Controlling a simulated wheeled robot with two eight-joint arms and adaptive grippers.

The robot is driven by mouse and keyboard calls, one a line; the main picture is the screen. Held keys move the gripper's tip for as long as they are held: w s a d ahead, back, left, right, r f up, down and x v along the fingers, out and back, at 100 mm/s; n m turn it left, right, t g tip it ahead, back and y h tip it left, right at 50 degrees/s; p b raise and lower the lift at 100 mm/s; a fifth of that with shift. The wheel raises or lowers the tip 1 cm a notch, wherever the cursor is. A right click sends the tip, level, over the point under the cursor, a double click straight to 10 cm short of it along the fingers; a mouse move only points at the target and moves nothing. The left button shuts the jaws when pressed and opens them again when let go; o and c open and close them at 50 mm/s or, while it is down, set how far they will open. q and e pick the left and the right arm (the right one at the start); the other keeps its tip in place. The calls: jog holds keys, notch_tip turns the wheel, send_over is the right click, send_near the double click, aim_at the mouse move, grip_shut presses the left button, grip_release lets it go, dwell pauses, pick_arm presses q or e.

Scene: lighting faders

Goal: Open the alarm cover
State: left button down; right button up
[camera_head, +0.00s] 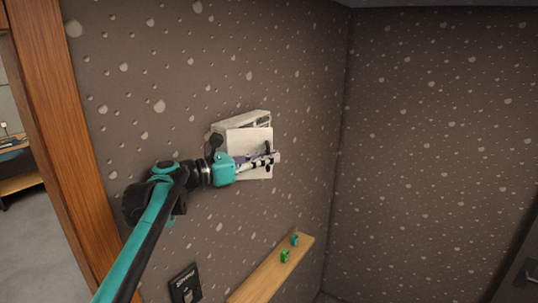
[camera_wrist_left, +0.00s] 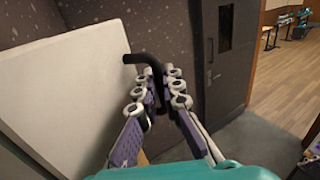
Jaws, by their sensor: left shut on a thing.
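The alarm box (camera_head: 240,119) is a white case mounted on the speckled wall. Its white cover (camera_head: 250,139) stands out from the case, with a gap showing at the top, so it appears partly open. In the left wrist view the cover (camera_wrist_left: 60,85) is a large tilted white panel at left. A black bent handle (camera_wrist_left: 143,59) reaches from it to between my fingers. My left gripper (camera_head: 272,158) is in front of the cover, shut on the handle; it also shows in the left wrist view (camera_wrist_left: 158,85). The fingers hide part of the handle. My right gripper is out of view.
A wooden shelf (camera_head: 262,278) with two small green items (camera_head: 285,256) juts from the wall below. A black wall plate (camera_head: 185,284) is at lower left. A wooden door frame (camera_head: 52,130) stands at left. A dark grey door (camera_wrist_left: 228,50) shows in the wrist view.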

pick_arm(q)
jog(key=s+a, duration=0.4)
jog(key=s, duration=0.1)
jog(key=shift+s+b, duration=0.3)
jog(key=shift+s, duration=0.2)
dwell(0.4)
jog(key=c, duration=1.9)
grip_release()
jog(key=shift+a, duration=0.1)
